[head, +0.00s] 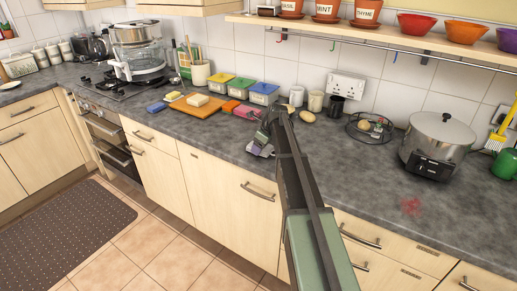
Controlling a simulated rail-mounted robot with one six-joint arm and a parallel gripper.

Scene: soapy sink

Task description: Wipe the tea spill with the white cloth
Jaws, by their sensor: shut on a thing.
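A reddish smear (411,205), the only spill-like mark I can make out, lies on the dark grey worktop in front of the steel pot. My gripper (262,143) is low over the worktop, left of the smear and near the front edge. It is shut on a small crumpled pale thing, which looks like the white cloth (259,151). My arm and gripper hide part of it, and I cannot tell whether it touches the worktop.
A large pot on a black cooker (436,140) stands behind the smear. A round wire rack (369,127), mugs (315,100), lidded tubs (264,93) and an orange board (198,105) line the back. The worktop between gripper and smear looks clear beyond my arm.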

